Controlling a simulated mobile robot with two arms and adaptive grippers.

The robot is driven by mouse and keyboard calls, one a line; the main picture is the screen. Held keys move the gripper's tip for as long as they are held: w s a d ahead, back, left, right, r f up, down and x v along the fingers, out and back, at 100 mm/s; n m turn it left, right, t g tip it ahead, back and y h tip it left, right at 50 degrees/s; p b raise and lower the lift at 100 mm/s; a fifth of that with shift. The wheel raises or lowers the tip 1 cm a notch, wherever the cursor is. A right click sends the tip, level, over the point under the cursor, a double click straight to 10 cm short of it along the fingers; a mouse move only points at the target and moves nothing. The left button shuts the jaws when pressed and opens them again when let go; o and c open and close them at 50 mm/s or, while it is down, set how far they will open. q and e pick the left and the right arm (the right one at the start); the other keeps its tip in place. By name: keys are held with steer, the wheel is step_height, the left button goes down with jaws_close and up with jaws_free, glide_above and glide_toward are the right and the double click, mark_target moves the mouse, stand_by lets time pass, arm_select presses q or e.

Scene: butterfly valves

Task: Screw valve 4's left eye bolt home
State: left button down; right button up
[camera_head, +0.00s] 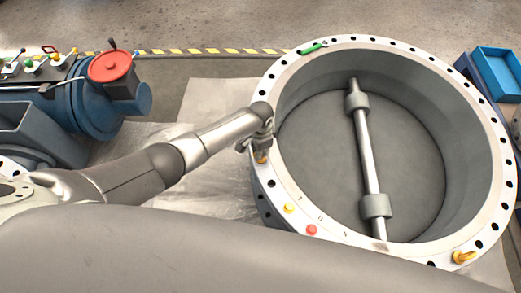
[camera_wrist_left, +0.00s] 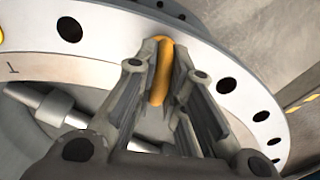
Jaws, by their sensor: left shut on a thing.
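The large valve (camera_head: 268,188) has a round white flange with dark bolt holes. A grey disc (camera_head: 320,150) and a shaft (camera_head: 366,150) show inside it. An orange-yellow eye bolt (camera_head: 262,158) stands at the flange's left side. My left gripper (camera_head: 261,148) is over this eye bolt and shut on it. In the left wrist view the eye bolt (camera_wrist_left: 161,72) sits upright between the two fingers of the left gripper (camera_wrist_left: 163,88). Its lower end is hidden, so I cannot tell how deep it sits. My right gripper is not in view.
Another yellow eye bolt (camera_head: 464,257) is on the flange at lower right. A yellow cap (camera_head: 289,208), a red cap (camera_head: 311,230) and a green object (camera_head: 314,47) are also on the flange. Blue machinery with a red handwheel (camera_head: 110,66) stands at left, a blue bin (camera_head: 497,73) at right.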

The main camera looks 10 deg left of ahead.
arm_select(q)
steer(key=m, duration=0.5)
steer(key=shift+m, duration=0.3)
steer(key=m+b, duration=0.1)
steer(key=m, duration=0.5)
steer(key=shift+w, duration=0.1)
steer(key=m+b, duration=0.1)
steer(key=m, duration=0.3)
steer(key=shift+m, duration=0.4)
steer(key=shift+m+b, duration=0.55)
steer(key=shift+m, duration=0.95)
steer(key=shift+w, duration=0.1)
steer(key=c, duration=1.5)
jaws_free()
